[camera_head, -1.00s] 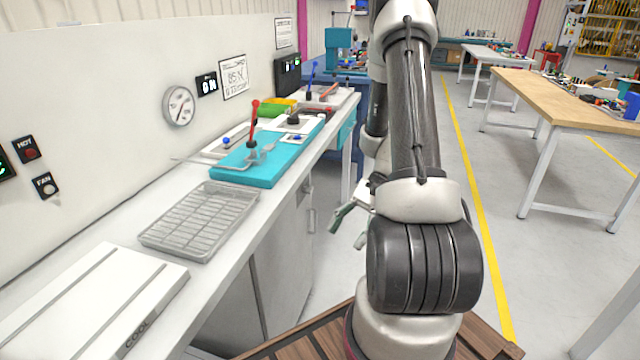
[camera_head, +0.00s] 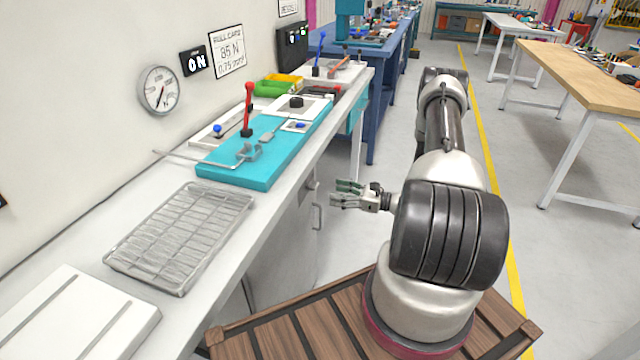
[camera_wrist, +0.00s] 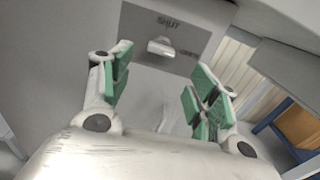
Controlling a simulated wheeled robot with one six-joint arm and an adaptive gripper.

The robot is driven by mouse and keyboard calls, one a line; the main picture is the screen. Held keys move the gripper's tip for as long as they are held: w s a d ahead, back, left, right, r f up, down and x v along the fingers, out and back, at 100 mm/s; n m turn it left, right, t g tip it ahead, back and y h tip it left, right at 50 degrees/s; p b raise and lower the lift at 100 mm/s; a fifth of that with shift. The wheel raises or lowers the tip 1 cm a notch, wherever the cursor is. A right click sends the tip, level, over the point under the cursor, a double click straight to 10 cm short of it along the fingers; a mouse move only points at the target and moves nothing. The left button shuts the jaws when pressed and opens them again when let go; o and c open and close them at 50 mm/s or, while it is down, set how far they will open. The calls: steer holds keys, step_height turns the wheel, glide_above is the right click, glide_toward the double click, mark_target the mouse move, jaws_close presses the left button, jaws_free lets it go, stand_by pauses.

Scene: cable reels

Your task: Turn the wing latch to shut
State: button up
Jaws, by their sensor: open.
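The wing latch (camera_wrist: 160,46) is a small pale lever on a dark grey plate (camera_wrist: 136,30) in the wrist view. The plate reads SHUT above the latch and another word, seemingly OPEN, to its right. The latch lies roughly level, its long side tilting down towards the right-hand word. My gripper (camera_wrist: 160,82) is open and empty, its green pads spread to either side with the latch beyond and between them. In the head view my gripper (camera_head: 338,193) is in front of the bench cabinet, apart from it. A small grey plate (camera_head: 311,184) shows there on the cabinet front.
A bar handle (camera_head: 318,216) sticks out of the cabinet front near my gripper. The bench above holds a wire rack (camera_head: 182,236), a turquoise fixture (camera_head: 230,171) with a red lever, and a white box (camera_head: 75,312).

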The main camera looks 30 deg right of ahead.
mark_target(312, 185)
steer(key=x, duration=0.7)
steer(key=shift+w+a+r, duration=0.3)
steer(key=shift+a+r, duration=0.05)
steer(key=c, duration=1)
